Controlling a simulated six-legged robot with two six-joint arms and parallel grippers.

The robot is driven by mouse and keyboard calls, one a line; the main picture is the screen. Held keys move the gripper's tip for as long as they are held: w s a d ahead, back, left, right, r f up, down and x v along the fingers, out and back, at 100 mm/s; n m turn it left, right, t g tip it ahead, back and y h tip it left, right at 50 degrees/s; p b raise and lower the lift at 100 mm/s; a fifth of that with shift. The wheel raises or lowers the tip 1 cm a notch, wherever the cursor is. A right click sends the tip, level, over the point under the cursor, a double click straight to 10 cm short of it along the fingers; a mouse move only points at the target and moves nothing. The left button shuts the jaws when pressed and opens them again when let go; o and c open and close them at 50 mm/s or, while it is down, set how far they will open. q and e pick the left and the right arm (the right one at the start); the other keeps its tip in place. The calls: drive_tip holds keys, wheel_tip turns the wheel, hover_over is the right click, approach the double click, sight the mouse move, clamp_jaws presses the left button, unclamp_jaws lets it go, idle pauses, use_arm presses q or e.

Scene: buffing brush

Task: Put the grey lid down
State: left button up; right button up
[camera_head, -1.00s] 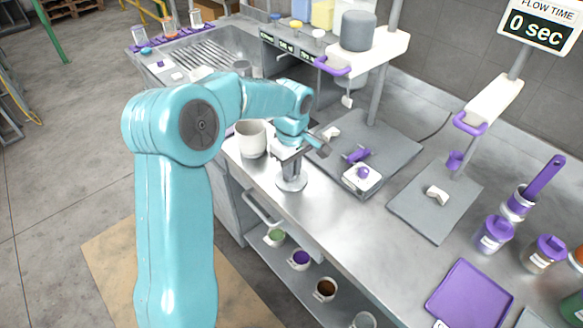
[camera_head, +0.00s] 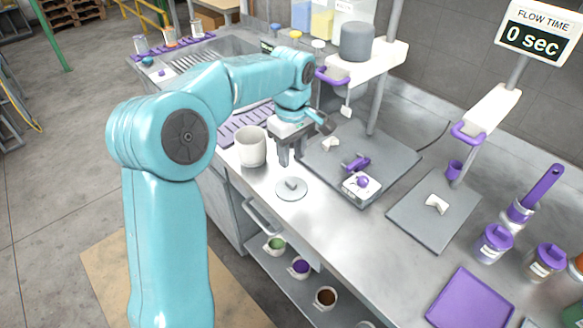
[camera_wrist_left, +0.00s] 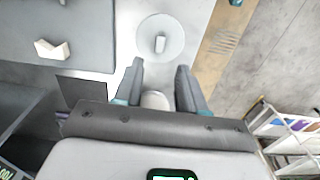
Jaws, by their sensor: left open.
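The grey lid (camera_head: 291,190), a flat round disc with a small upright handle, lies flat on the steel counter in front of the white pot. It also shows in the left wrist view (camera_wrist_left: 160,41), with nothing touching its handle. My left gripper (camera_head: 290,160) is open and empty, just behind the lid and apart from it, next to the pot. In the left wrist view its two fingers (camera_wrist_left: 157,85) stand wide apart, short of the lid. My right gripper is not in view.
The white pot (camera_head: 251,147) stands left of the lid, with its mouth uncovered. A dark grey plate (camera_head: 320,172) with a white and purple device (camera_head: 362,186) is to the right. The counter's front edge (camera_head: 268,205) is close to the lid. Cups sit on the shelf below.

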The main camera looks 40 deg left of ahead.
use_arm(q)
drive_tip(key=shift+r, duration=1.65)
